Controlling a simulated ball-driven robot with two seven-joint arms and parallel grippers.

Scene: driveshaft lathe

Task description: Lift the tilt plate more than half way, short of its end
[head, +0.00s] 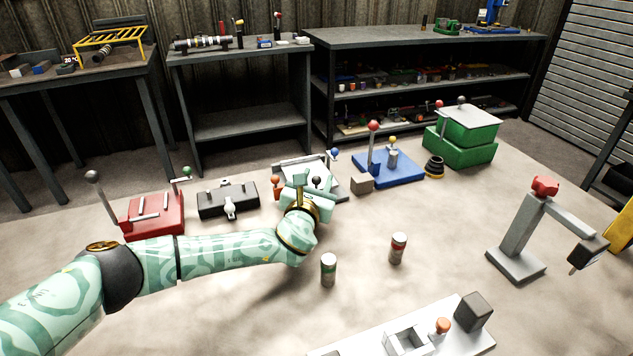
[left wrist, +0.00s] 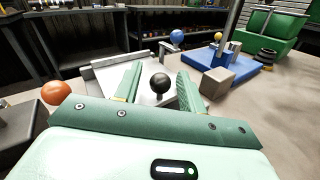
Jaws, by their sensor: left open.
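The tilt plate (head: 297,163) is a light grey device near the middle of the table, partly hidden behind my left gripper. It also shows in the left wrist view as a pale plate (left wrist: 105,70) with a raised edge. A black ball knob (left wrist: 160,83) stands at its near side, and a blue ball knob (left wrist: 177,37) shows beyond it. My left gripper (head: 314,183) is open at the near side of the device. In the left wrist view the black knob appears between its two fingers, with a gap on each side. My right gripper is not in view.
An orange knob (left wrist: 56,93) is left of my left gripper. A black fixture (head: 228,199) and a red one (head: 155,215) lie further left. A blue fixture (head: 390,168) and a tan block (head: 361,181) are right. Two small cans (head: 328,270) (head: 398,248) stand in front.

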